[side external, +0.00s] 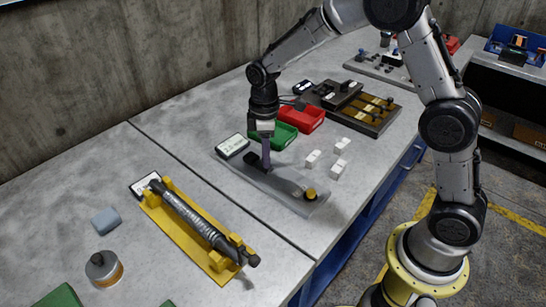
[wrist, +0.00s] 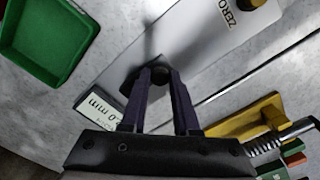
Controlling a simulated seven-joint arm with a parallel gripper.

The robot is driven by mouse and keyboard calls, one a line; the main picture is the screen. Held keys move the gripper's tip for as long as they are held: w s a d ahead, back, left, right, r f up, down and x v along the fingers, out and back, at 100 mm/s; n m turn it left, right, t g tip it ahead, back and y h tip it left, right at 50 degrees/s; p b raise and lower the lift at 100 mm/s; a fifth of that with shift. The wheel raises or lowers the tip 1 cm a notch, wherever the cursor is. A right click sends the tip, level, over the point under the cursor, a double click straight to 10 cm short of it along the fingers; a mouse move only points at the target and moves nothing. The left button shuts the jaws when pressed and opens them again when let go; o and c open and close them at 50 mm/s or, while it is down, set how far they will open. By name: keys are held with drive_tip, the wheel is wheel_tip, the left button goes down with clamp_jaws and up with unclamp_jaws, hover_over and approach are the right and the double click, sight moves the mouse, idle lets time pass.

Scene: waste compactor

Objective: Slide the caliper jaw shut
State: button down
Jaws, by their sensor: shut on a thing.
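The caliper is a long grey plate (side external: 292,193) on the bench, also seen in the wrist view (wrist: 195,50). Its dark sliding jaw (side external: 252,160) is near the end by the readout (side external: 233,146). My gripper (side external: 266,168) points down over the plate with purple fingers. In the wrist view my gripper (wrist: 160,74) is shut on the dark jaw's knob (wrist: 159,71), mostly hidden between the fingertips. The readout (wrist: 101,109) shows digits ending in ".0 mm", partly covered. A yellow-and-black knob (side external: 310,194) is at the other end, by a "ZERO" label (wrist: 238,14).
A green tray (side external: 283,135) and a red tray (side external: 301,118) stand behind the caliper. White blocks (side external: 313,158) lie to its right. A yellow cradle (side external: 170,225) with a dark cylindrical tool (side external: 190,215) is to the front left. Bare bench separates them.

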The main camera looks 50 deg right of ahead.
drive_tip(key=shift+w, duration=0.3)
drive_tip(key=c, duration=1)
unclamp_jaws()
drive_tip(key=o, duration=0.3)
drive_tip(key=shift+s, duration=0.1)
drive_tip(key=shift+o, duration=0.2)
wheel_tip(320, 180, up, 14)
